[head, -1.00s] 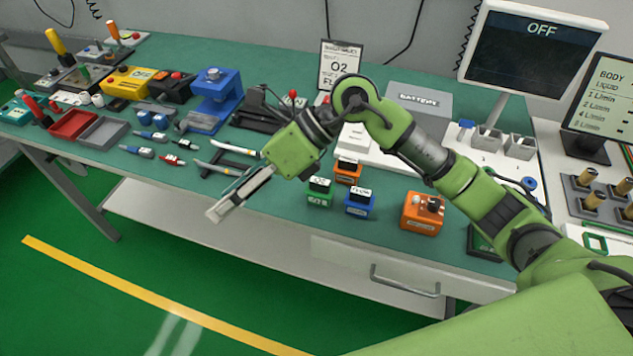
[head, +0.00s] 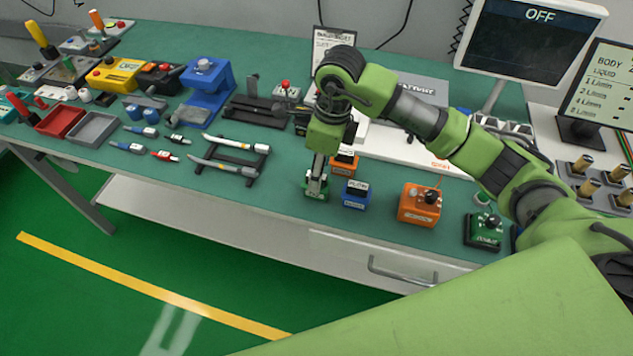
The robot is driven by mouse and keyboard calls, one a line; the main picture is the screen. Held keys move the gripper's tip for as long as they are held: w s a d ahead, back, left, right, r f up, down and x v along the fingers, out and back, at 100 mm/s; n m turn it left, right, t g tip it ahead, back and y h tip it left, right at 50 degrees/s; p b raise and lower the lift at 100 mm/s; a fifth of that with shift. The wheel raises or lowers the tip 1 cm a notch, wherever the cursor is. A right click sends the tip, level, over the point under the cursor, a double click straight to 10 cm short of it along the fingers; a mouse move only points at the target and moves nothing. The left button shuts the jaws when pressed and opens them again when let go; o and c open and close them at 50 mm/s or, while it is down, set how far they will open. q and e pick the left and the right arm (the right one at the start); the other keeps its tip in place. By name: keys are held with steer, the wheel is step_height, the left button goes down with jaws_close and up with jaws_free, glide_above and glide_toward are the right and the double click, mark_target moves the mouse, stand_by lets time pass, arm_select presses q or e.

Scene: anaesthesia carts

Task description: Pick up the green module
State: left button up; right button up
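A small green module (head: 316,191) stands near the front of the green table top, left of a small blue module. My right gripper (head: 316,184) points straight down over it, with its fingers at the module's top. The fingers and the arm hide part of the module. I cannot tell whether the fingers are open or closed on it. The module appears to stand on the table. My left gripper is not in view.
A small blue module (head: 356,195) stands close on the right, and an orange module (head: 344,164) is just behind. A larger orange box (head: 419,204) is farther right. A black rack with white-handled tools (head: 232,155) lies to the left. The table's front edge is near.

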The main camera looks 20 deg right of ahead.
steer(key=f, duration=0.1)
steer(key=f+p, duration=0.1)
steer(key=f, duration=0.1)
steer(key=f+p, duration=0.1)
steer(key=shift+w+a+f, duration=0.25)
steer(key=shift+f, duration=0.05)
steer(key=shift+w+f, duration=0.1)
steer(key=shift+f, duration=0.5)
steer(key=c, duration=1)
